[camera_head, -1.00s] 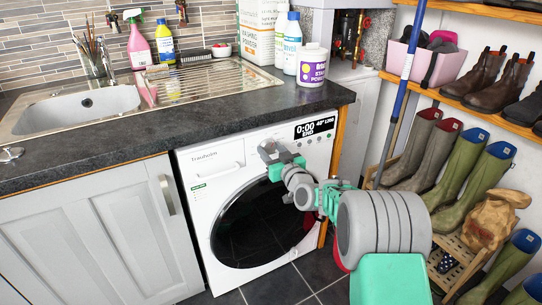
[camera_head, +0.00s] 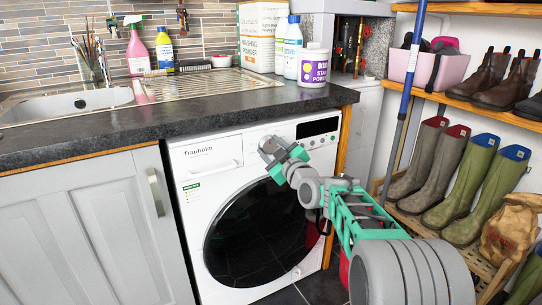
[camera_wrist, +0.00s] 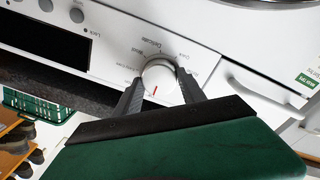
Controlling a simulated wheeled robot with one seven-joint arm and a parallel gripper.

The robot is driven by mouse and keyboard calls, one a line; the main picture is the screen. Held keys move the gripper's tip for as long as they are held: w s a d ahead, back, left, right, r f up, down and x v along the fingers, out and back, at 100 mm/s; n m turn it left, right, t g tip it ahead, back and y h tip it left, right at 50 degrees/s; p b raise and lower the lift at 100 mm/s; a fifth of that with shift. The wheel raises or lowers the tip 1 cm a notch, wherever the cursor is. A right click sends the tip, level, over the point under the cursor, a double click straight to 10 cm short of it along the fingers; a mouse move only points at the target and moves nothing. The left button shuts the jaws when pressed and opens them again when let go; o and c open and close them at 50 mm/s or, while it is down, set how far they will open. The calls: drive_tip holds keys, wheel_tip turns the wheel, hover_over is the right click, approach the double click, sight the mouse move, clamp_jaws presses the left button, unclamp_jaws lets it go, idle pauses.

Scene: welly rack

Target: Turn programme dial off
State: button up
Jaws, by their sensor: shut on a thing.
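The white washing machine (camera_head: 196,217) stands under the dark worktop, its round door shut. Its display (camera_head: 318,127) is dark in the head view and is also dark in the wrist view (camera_wrist: 45,40). In the head view my gripper hides the dial.
Smaller round buttons (camera_wrist: 76,15) sit beside the display. The detergent drawer (camera_head: 213,156) is shut. Bottles and a stain powder tub (camera_head: 314,66) stand on the worktop above. A blue pole (camera_head: 410,60) and a boot rack with wellies (camera_head: 466,180) are to the right.

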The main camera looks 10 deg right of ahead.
idle(0.4)
drive_tip(key=o, duration=1.4)
drive_tip(key=shift+c, duration=0.2)
drive_tip(key=s+r+m+g+h+p, duration=0.1)
drive_tip(key=s+r+m+g+p, duration=0.2)
drive_tip(key=s+p, duration=0.9)
drive_tip(key=s+r+m+g+h+p, duration=0.2)
drive_tip(key=s+r+g+p, duration=0.4)
drive_tip(key=s+p, duration=0.7)
drive_tip(key=s+r+m+g+h+p, duration=0.2)
drive_tip(key=s+r+m+g+p, duration=0.3)
drive_tip(key=s+p, duration=0.8)
drive_tip(key=v, duration=0.4)
